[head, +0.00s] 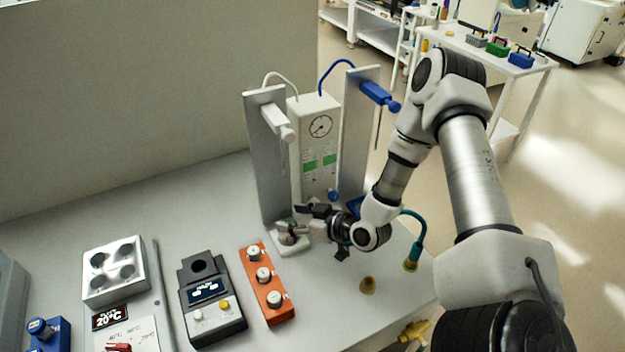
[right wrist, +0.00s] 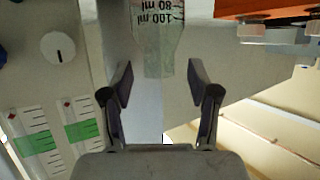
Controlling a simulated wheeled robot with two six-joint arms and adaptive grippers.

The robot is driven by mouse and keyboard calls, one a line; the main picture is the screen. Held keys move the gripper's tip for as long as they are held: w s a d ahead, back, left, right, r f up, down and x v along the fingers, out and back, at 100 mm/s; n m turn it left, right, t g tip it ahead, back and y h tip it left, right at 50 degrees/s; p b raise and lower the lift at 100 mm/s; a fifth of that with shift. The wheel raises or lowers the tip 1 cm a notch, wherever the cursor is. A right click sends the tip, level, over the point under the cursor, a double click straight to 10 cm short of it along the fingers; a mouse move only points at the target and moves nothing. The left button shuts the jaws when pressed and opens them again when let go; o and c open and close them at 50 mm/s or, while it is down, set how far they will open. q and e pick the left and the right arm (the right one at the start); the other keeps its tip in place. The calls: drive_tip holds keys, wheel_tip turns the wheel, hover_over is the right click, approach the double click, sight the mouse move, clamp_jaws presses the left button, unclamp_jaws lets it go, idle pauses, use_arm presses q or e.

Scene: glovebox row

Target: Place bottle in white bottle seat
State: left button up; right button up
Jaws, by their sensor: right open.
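A clear bottle (right wrist: 160,45) with dark "80 ml" and "100 ml" marks shows in the right wrist view, its print upside down. It lies just beyond my right gripper (right wrist: 160,85), between the lines of the two fingers, with a gap on each side. The gripper is open. In the head view my right gripper (head: 303,219) is low over the white bottle seat (head: 292,249), in front of the white station. The bottle (head: 287,238) seems to stand on this seat, partly hidden by the gripper. I cannot tell how deep it sits. My left gripper is not in view.
A grey panel with a white nozzle arm (head: 276,117) rises behind the seat. A blue nozzle arm (head: 377,93) stands to its right, with the gauge cabinet (head: 318,130) between. The orange knob block (head: 267,284), black meter (head: 211,300) and four-hole block (head: 114,272) stand left.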

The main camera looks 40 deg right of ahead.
drive_tip(key=p+v, duration=0.4)
drive_tip(key=v, duration=0.5)
drive_tip(key=shift+s, duration=0.25)
